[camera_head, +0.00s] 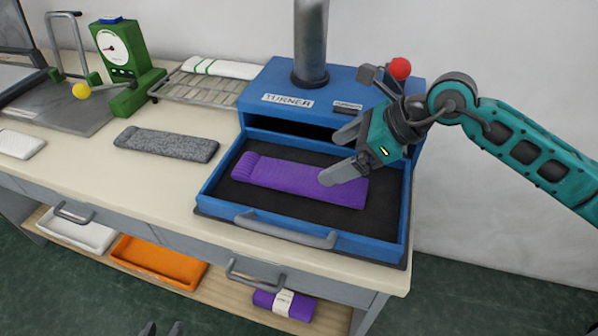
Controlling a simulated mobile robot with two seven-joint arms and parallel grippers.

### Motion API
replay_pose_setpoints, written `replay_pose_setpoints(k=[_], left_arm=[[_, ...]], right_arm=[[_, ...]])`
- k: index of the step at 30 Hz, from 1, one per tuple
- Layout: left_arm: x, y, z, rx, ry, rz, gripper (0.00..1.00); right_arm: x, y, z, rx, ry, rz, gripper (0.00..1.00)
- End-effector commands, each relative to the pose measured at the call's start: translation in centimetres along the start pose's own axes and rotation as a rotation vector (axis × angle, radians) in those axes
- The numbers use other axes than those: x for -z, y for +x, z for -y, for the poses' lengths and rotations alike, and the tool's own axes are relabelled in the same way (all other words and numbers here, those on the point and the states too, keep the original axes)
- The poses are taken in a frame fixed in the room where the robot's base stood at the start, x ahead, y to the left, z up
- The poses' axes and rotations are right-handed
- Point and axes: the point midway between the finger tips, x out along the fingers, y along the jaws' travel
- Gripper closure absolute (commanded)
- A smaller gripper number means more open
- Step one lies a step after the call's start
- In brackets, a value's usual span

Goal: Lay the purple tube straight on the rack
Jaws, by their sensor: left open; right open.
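The purple tube (290,180) lies flat, slightly slanted, on the dark bed of the open blue drawer (222,182) of the turner (275,85). The metal rack (190,88) stands at the back of the counter, left of the turner. A white tube with green stripes (220,68) lies along its back part; its front is bare. My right gripper (338,158) is open over the tube's right part, one finger overlapping it in view. I cannot tell whether it touches. My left gripper (161,328) shows only its open fingertips at the bottom edge, away from the tube.
A grey knitted tube (166,144) lies on the counter left of the drawer. A green gauge (124,60) and a yellow ball (81,91) are further left. The turner's column (310,40) rises behind. A white tray (80,232), orange tray (158,262) and purple roll (284,304) sit below.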

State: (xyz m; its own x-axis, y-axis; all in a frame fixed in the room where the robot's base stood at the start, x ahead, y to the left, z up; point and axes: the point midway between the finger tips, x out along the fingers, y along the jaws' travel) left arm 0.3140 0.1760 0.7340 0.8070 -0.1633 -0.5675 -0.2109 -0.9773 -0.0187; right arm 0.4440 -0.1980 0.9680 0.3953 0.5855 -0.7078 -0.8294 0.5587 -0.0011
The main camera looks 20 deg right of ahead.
Motion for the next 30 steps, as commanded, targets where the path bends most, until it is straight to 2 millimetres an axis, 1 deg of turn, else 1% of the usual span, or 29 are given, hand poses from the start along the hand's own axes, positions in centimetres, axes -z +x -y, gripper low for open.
replay_pose_setpoints(k=[1,3,6,14,18,21,25,30], left_arm=[[-0.1,-0.1,0.0,0.0,0.0,0.004,0.57],[-0.2,-0.2,0.0,0.0,-0.001,0.008,0.57],[-0.2,-0.3,0.0,0.0,-0.001,0.009,0.57],[0.0,-0.4,0.0,0.0,0.001,0.009,0.57],[0.3,-0.5,0.1,0.0,0.002,0.007,0.57],[0.5,-0.4,0.1,0.001,0.003,0.002,0.57],[0.8,-0.2,0.2,0.002,0.004,-0.004,0.57],[0.9,-0.2,0.2,0.002,0.004,-0.006,0.57]], right_arm=[[-0.1,1.0,0.0,-0.003,0.003,0.004,0.0],[-0.2,2.2,-0.1,-0.003,0.001,0.003,0.0],[-0.1,3.5,0.0,-0.002,0.002,0.003,0.0],[-0.3,5.4,-0.1,-0.001,0.001,0.003,0.0],[-0.7,7.4,-0.3,-0.003,0.002,0.004,0.0],[-0.6,8.8,-0.2,-0.002,0.003,0.003,0.0],[-0.5,9.6,-0.2,0.0,0.0,0.001,0.0],[-0.5,9.6,-0.2,0.0,0.0,0.001,0.0]])
